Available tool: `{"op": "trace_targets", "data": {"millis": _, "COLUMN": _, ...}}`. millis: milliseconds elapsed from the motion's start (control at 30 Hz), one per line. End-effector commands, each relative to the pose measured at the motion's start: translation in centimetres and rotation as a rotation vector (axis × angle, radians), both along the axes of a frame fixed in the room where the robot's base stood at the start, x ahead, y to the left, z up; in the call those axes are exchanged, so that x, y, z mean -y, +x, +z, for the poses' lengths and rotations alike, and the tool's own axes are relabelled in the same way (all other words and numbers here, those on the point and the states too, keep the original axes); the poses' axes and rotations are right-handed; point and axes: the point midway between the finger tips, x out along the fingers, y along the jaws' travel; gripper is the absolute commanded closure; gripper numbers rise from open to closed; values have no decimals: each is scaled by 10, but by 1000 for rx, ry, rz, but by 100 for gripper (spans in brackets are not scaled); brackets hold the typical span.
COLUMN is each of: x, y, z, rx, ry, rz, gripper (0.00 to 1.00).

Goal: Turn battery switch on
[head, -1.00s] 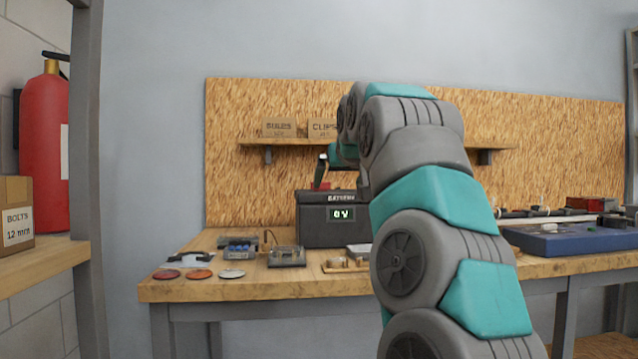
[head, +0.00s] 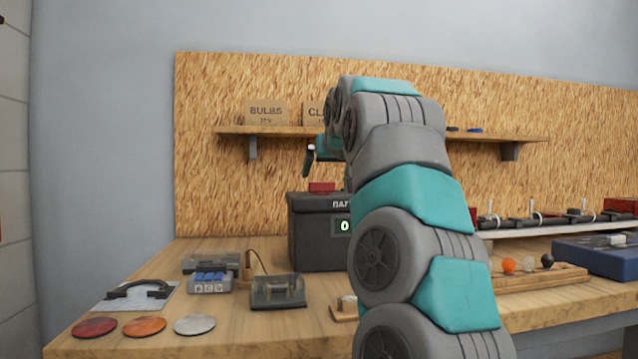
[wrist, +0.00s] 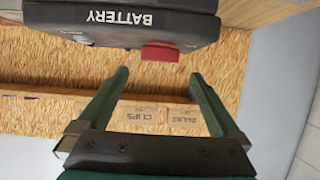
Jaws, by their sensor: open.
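The dark grey battery box (head: 310,255) stands on the workbench, with a display partly hidden by my arm. A red battery switch (head: 322,187) sits on its top. In the wrist view, which is upside down, the box (wrist: 95,32) reads BATTERY and the red switch (wrist: 160,52) shows at its top edge. My gripper (wrist: 160,80) is open and empty, its two fingers spread to either side of the switch in that view and apart from it. In the head view my gripper (head: 308,162) hangs just above the switch.
The workbench (head: 250,330) carries discs, a trowel-like tool, a blue-switch block (head: 210,282) and a clear-covered box (head: 278,291) left of my arm. A shelf (head: 230,131) with cartons is behind. A blue case (head: 600,260) lies at the right.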

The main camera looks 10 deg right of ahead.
Motion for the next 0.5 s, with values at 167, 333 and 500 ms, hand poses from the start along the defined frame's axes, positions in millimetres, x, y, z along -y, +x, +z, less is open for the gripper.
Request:
{"op": "trace_targets", "data": {"millis": 167, "x": 0, "y": 13, "z": -5, "rx": -2, "ry": 1, "rz": 1, "gripper": 0}}
{"op": "trace_targets", "data": {"millis": 333, "x": -1, "y": 35, "z": -14, "rx": -3, "ry": 0, "rz": 1, "gripper": 0}}
{"op": "trace_targets", "data": {"millis": 500, "x": 0, "y": 57, "z": -22, "rx": -3, "ry": 0, "rz": 0, "gripper": 0}}
